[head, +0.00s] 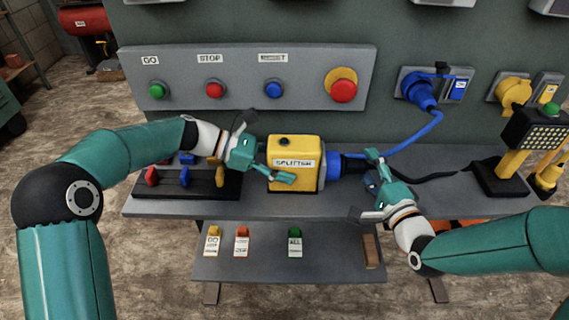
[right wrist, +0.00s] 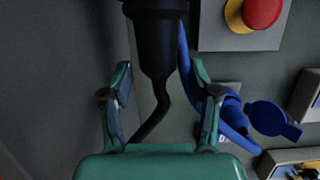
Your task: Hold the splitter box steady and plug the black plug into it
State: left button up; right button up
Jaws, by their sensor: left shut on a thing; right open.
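The yellow splitter box (head: 307,152), labelled SPLITTER, sits on the grey bench with a blue socket collar (head: 332,166) on its right side. My left gripper (head: 267,160) is shut on the box's left side. The black plug (head: 351,165) is in line with the collar, its front end up against it; how deep it sits cannot be told. My right gripper (head: 370,173) is open just right of the plug. In the right wrist view the plug (right wrist: 157,38) is ahead of the open fingers (right wrist: 163,98), and its black cable runs down between them.
A blue cable (head: 425,132) runs from a blue wall plug (head: 418,92) down behind the plug. A lamp (head: 535,132) stands at the right. A control panel (head: 190,62) with buttons is behind. Switches (head: 185,177) stand left. A lower shelf (head: 335,255) holds several tags.

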pick_arm(q)
jog(key=shift+f, duration=0.15)
pick_arm(e)
jog(key=shift+d, duration=3.75)
pick_arm(q)
jog(key=o, duration=1.8)
jog(key=shift+c, duration=0.2)
jog(key=v, duration=1.1)
jog(key=shift+a, duration=0.1)
jog(key=shift+a+r, duration=0.25)
jog(key=shift+a, duration=0.1)
